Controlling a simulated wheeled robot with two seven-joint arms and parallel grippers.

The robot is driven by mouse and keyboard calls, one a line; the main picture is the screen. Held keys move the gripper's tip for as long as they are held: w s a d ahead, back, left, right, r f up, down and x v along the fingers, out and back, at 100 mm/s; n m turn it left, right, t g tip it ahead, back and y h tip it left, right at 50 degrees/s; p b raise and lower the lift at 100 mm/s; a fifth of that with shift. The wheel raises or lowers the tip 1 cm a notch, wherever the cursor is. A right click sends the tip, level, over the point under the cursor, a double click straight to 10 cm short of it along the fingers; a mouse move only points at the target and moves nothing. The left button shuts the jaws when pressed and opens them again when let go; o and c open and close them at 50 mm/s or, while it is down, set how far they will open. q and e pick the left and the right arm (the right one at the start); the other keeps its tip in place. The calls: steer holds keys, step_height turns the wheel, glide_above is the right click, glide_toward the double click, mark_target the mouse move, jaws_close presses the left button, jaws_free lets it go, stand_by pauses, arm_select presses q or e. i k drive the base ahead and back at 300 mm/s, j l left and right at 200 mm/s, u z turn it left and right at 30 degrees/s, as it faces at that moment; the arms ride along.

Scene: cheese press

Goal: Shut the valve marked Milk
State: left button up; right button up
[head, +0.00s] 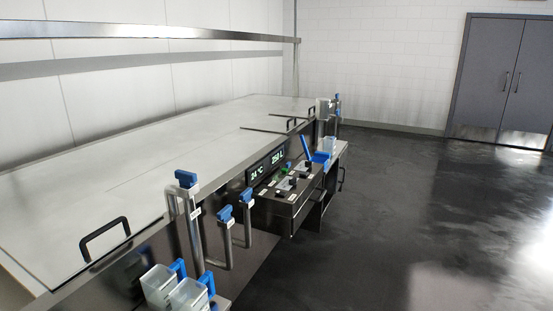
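Several steel pipes with blue valve handles stand along the front of a large steel vat. The tallest near one has a blue handle (187,179) on top. Two shorter ones beside it have blue handles too, one in the middle (225,213) and one to the right (246,195). Small white labels sit on these pipes, but their words are too small to read, so I cannot tell which valve is marked Milk. More blue-topped fittings (337,100) stand at the far end. Neither of my grippers is in view.
The vat's flat steel lid (130,170) has black handles. A control box (290,190) with a lit display (266,165) juts out from the front. Clear jugs with blue handles (158,287) stand at the bottom. The dark floor (410,220) to the right is free, up to grey double doors (503,80).

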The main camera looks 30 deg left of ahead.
mark_target(188, 179)
steer(key=u, duration=1.6)
steer(key=i+l+z, duration=0.15)
steer(key=l+z, duration=0.1)
steer(key=l, duration=0.3)
steer(key=i, duration=0.05)
